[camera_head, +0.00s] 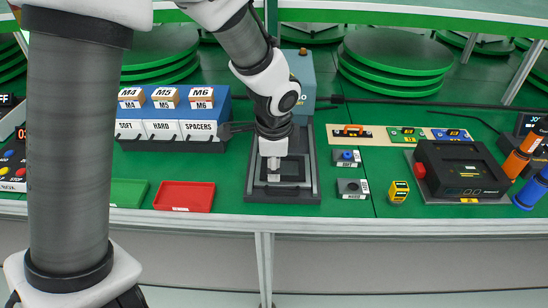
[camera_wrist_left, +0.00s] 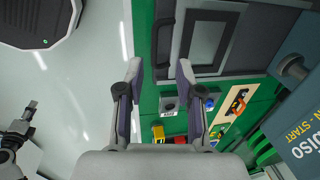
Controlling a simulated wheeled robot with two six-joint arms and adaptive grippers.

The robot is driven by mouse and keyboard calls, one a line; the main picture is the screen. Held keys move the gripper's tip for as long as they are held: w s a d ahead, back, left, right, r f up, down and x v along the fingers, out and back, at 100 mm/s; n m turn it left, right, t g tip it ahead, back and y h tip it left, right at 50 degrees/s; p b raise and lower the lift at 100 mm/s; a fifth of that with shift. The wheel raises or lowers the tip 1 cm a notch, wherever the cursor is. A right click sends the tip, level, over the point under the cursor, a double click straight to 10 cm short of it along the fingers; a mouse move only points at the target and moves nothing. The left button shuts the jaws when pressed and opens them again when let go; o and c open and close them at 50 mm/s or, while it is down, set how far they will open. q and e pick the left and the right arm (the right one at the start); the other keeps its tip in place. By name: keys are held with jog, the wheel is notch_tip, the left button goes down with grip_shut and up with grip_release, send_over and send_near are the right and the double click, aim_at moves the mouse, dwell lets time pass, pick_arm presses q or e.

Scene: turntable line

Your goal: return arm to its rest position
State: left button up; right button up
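My left gripper (camera_head: 273,168) hangs over the dark fixture (camera_head: 312,186) with a square frame, near the table's front. In the left wrist view its two fingers (camera_wrist_left: 160,72) stand apart with nothing between them. The fixture (camera_wrist_left: 238,62) shows beyond them; I cannot tell the exact height above it. The left arm rises large at the left of the head view and bends over the table. In the wrist view, what looks like my right gripper (camera_wrist_left: 28,115) hangs at the left edge over the floor, small and unclear. It is out of the head view.
Behind the fixture stands a blue-grey machine (camera_head: 301,68). Left are blue bins (camera_head: 172,112), a green tray (camera_head: 129,193) and a red tray (camera_head: 185,196). Right are small knob blocks (camera_head: 346,158), a yellow block (camera_head: 398,191) and a black device (camera_head: 458,168). Floor in front is clear.

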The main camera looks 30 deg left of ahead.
pick_arm(q)
jog(key=shift+s+r, duration=0.1)
jog(key=shift+r, duration=1.3)
jog(key=shift+d, duration=0.1)
jog(key=s+d+f+n+g+h+p, duration=0.1)
jog(key=s+d+f+n+g+p, duration=0.15)
jog(key=s+f, duration=1.1)
jog(key=s+d+f+n+g+h+p, duration=0.1)
jog(key=s+f+n+g+p, duration=0.2)
jog(key=s+f, duration=1.05)
jog(key=w+f+n+t+y+b, duration=0.1)
jog(key=w+f+n+t, duration=0.1)
jog(key=w+n+t, duration=0.2)
jog(key=w+n, duration=0.2)
jog(key=shift+w+a+f+n, duration=0.3)
jog(key=shift+w+n, duration=0.05)
